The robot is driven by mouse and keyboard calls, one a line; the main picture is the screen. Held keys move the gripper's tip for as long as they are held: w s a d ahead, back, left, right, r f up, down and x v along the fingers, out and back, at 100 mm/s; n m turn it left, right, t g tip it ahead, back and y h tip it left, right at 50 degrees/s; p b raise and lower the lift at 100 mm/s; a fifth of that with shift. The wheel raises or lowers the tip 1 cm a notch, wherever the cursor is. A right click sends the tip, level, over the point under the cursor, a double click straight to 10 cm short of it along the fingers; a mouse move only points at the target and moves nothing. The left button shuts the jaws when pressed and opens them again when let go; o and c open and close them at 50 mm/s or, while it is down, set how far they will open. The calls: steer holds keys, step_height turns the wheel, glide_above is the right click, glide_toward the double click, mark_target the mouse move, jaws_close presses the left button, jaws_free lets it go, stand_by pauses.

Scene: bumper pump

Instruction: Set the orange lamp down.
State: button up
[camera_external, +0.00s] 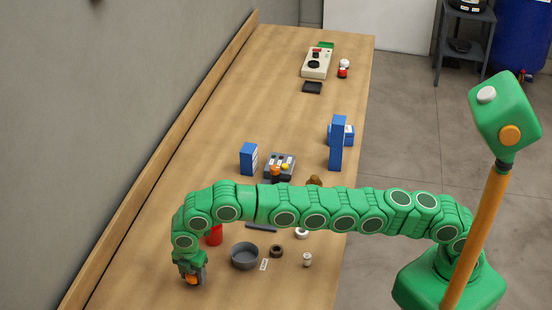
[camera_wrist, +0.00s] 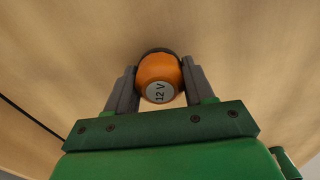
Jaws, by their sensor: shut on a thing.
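The orange lamp (camera_wrist: 160,72) is a round orange body with a pale label reading "12 V". My gripper (camera_wrist: 159,85) is shut on it, with one grey finger on each side. In the external view my gripper (camera_external: 190,277) points down at the lower left of the wooden bench (camera_external: 190,150), with the orange lamp (camera_external: 191,280) between its fingers. The wrist view shows bare wood around the lamp. I cannot tell whether the lamp touches the bench or hangs just above it.
A grey bowl (camera_external: 244,257), a dark ring (camera_external: 276,251), a small white cylinder (camera_external: 307,260) and a white tag (camera_external: 264,265) lie to the right. A red object (camera_external: 214,236) is close behind my gripper. Blue boxes (camera_external: 338,143) stand farther back. A wall runs along the left.

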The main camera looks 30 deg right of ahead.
mark_target(192, 272)
steer(key=shift+f, duration=1.05)
steer(key=shift+f, duration=0.1)
steer(key=o, duration=1.1)
steer(key=shift+c, duration=0.2)
steer(key=shift+r, duration=3.9)
